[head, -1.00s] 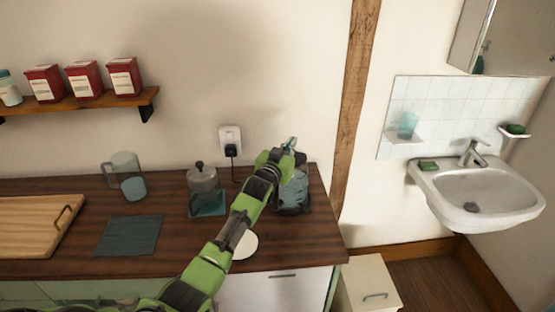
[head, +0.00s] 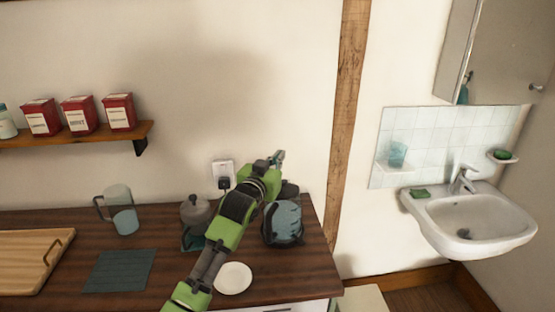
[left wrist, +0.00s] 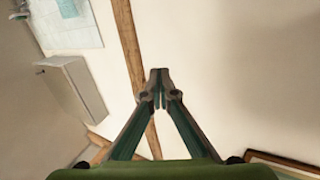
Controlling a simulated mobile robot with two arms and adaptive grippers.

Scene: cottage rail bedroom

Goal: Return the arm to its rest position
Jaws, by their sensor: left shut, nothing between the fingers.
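My left arm, green and black, reaches up across the head view over the dark wooden counter (head: 150,280). Its left gripper (head: 277,158) is in front of the wall, above a kettle-like appliance (head: 283,222) and right of the wall socket (head: 223,172). In the left wrist view the gripper's fingertips (left wrist: 158,78) meet, with nothing between them. Behind them are the pale wall and the wooden post. My right gripper is not in view.
On the counter stand a glass jug (head: 121,212), a grey pot (head: 196,214) partly behind my arm, a white plate (head: 233,278), a dark mat (head: 119,271) and a wooden board (head: 30,262). A shelf (head: 75,135) with red tins is at left. A sink (head: 475,220) is at right.

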